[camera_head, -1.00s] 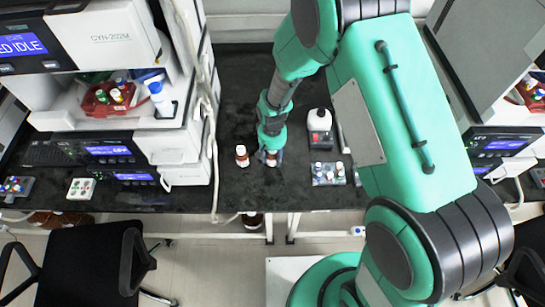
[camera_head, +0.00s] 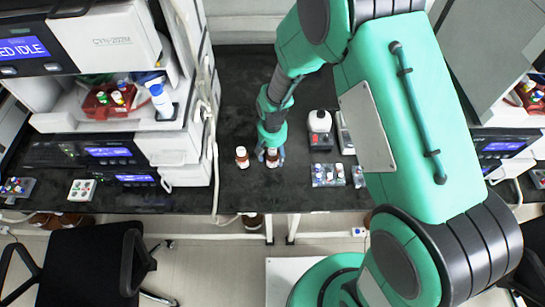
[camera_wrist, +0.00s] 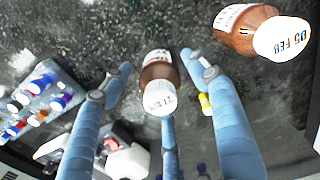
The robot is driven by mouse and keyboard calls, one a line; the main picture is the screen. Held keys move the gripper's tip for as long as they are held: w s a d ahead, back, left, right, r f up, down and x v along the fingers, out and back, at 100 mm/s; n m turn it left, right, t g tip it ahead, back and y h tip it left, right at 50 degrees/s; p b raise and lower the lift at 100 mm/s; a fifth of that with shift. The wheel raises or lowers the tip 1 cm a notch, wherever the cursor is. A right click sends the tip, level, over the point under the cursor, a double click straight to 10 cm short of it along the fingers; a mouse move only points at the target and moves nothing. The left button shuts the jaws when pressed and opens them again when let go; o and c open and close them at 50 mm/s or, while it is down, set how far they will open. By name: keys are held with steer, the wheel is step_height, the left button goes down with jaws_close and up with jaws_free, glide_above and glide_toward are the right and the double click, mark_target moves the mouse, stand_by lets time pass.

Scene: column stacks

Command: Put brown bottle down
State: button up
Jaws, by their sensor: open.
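A brown bottle (camera_head: 273,161) with a white cap and label stands on the black bench in the head view. It also shows in the wrist view (camera_wrist: 158,75), between my spread blue fingers. My gripper (camera_head: 271,152) is around this bottle from above and is open, with gaps at both sides in the wrist view (camera_wrist: 158,62). A second brown bottle (camera_head: 242,158) stands just to the left on the bench. In the wrist view it is at the upper right (camera_wrist: 245,30), its white cap marked "05 FEB".
A rack of small vials (camera_head: 328,175) sits right of my gripper, with a white-topped device (camera_head: 320,125) behind it. A white instrument stack (camera_head: 170,145) stands to the left. The bench's front edge (camera_head: 300,210) is near. Bare bench lies behind the bottles.

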step_height(320, 180, up, 9)
steer(key=shift+p, duration=0.75)
steer(key=shift+r, duration=0.1)
stand_by(0.3)
steer(key=shift+d+r, duration=0.1)
steer(key=shift+r, duration=0.2)
steer(key=s+d+r+m+t, duration=0.1)
steer(key=s+d+r, duration=0.3)
steer(key=r, duration=0.9)
steer(key=s+d+r+t, duration=0.2)
steer(key=d+r, duration=0.5)
steer(key=r, duration=0.5)
steer(key=s+d+r+t, duration=0.1)
steer(key=s+d+r, duration=0.2)
steer(key=s, duration=0.3)
steer(key=s+d+r+m, duration=0.1)
steer(key=s+d+r, duration=0.2)
steer(key=s+r, duration=0.2)
steer(key=s+d+r+t, duration=0.1)
steer(key=s+d+r, duration=0.1)
steer(key=s+r, duration=0.2)
steer(key=s, duration=0.3)
steer(key=shift+d+r+t, duration=0.3)
steer(key=shift+d+r, duration=0.1)
steer(key=shift+s, duration=0.1)
steer(key=shift+f, duration=0.1)
